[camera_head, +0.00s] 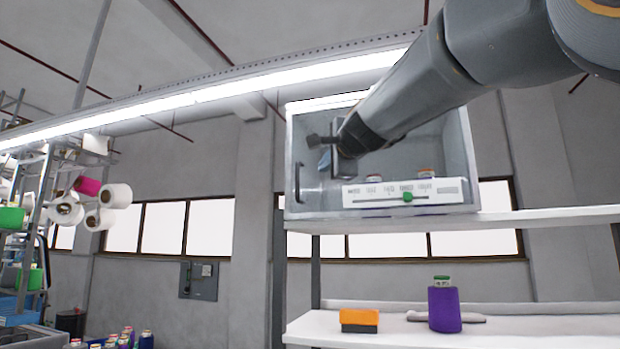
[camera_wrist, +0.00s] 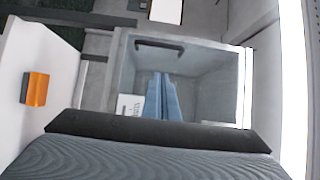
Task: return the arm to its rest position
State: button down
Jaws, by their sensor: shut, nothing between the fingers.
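My arm reaches in from the upper right in the head view, and its dark wrist end is in front of a grey box (camera_head: 465,160) with a clear front. In the wrist view my gripper (camera_wrist: 162,76) shows as two bluish fingers lying together, with nothing between them. The fingers point towards the box, which also shows there (camera_wrist: 120,75). A dark handle (camera_head: 298,182) is at the box's left side; a dark handle also shows in the wrist view (camera_wrist: 160,43). The fingertips are hard to make out in the head view.
The box stands on a white shelf (camera_head: 560,217). A label strip with a green slider knob (camera_head: 407,197) runs along its lower front. Below, an orange block (camera_head: 359,320) and a purple spool (camera_head: 444,309) are on a white table (camera_head: 560,330). A yarn rack (camera_head: 40,220) stands left.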

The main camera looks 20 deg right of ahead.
jog(key=shift+s, duration=0.25)
jog(key=shift+f, duration=0.1)
jog(key=a+f+n+g+y, duration=0.1)
jog(key=a+f+n+g, duration=0.15)
jog(key=f, duration=1.15)
jog(key=a+f+n+g+b, duration=0.1)
jog(key=a+f+n+g, duration=0.2)
jog(key=f, duration=1.2)
jog(key=a+f+n+g+y, duration=0.1)
jog(key=f+n+g, duration=0.25)
jog(key=f, duration=1.05)
jog(key=s+a+f+n+g, duration=0.1)
jog(key=s+f+n+g, duration=0.2)
jog(key=s+f, duration=0.9)
jog(key=s+a+f+n+g+b, duration=0.1)
jog(key=s+f+n+g, duration=0.3)
jog(key=s+f, duration=0.9)
notch_tip(320, 180, down, 4)
jog(key=a+n, duration=0.1)
jog(key=n, duration=0.1)
jog(key=shift+a+f+n+g+h, duration=0.2)
jog(key=shift+n+g+h, duration=0.1)
jog(key=shift+n+h, duration=0.1)
